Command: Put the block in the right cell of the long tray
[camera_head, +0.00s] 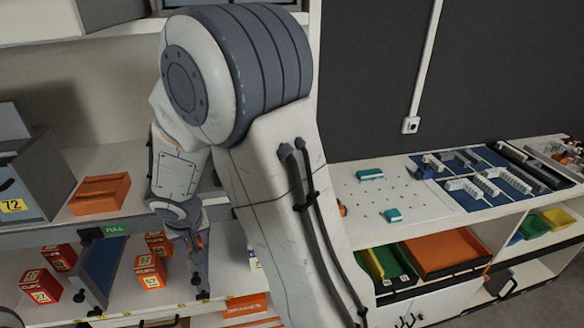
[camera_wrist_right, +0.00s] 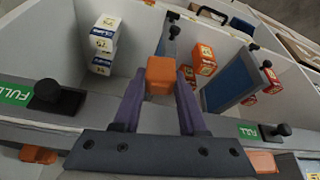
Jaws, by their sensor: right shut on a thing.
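My right gripper (camera_head: 199,282) reaches down over the white shelf in the head view. In the right wrist view my right gripper (camera_wrist_right: 160,98) has its two purple fingers closed on a plain orange block (camera_wrist_right: 160,73), held at the fingertips. Beyond the block is a long white bay split by blue dividers (camera_wrist_right: 228,82), with small cartons inside. I cannot tell for sure whether this bay is the long tray. The block is largely hidden by my arm and gripper in the head view. My left gripper is not in view.
Orange cartons (camera_wrist_right: 204,58) and white-blue cartons (camera_wrist_right: 103,62) stand in the bay. Red cartons (camera_head: 40,286) stand left of a blue divider (camera_head: 104,262). Black knobs (camera_wrist_right: 48,95) stick up along the front rail. A worktop (camera_head: 395,200) with parts lies to the right.

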